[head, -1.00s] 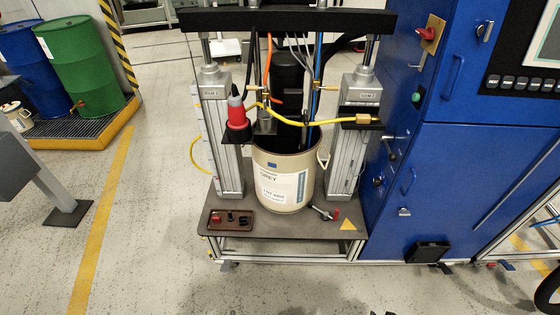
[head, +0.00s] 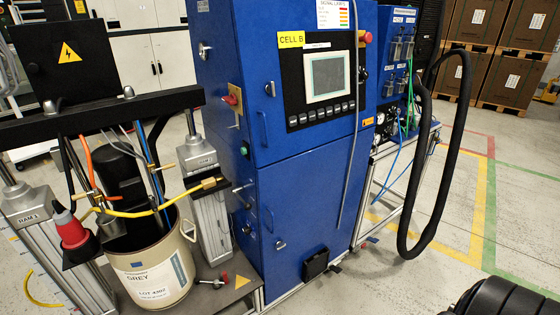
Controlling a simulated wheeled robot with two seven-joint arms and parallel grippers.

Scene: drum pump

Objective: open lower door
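The blue cabinet stands in the middle of the head view, its front turned toward the right. Its lower door (head: 315,195) is a flat blue panel below the screen and lies flush, closed. A blue bar handle (head: 268,221) is upright near its left edge, with a small round lock (head: 280,245) beside it. A black box-like part (head: 315,264) is at the door's foot. The upper door (head: 285,140) above is also closed and has its own handle (head: 263,128) and a lock (head: 270,89). Neither of my grippers is in view.
The pump frame with a grey-labelled drum (head: 155,270) stands left of the cabinet. A thick black hose (head: 456,150) hangs in a loop at the right. A dark ribbed object (head: 495,298) fills the lower right corner. Floor (head: 390,285) before the door looks clear.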

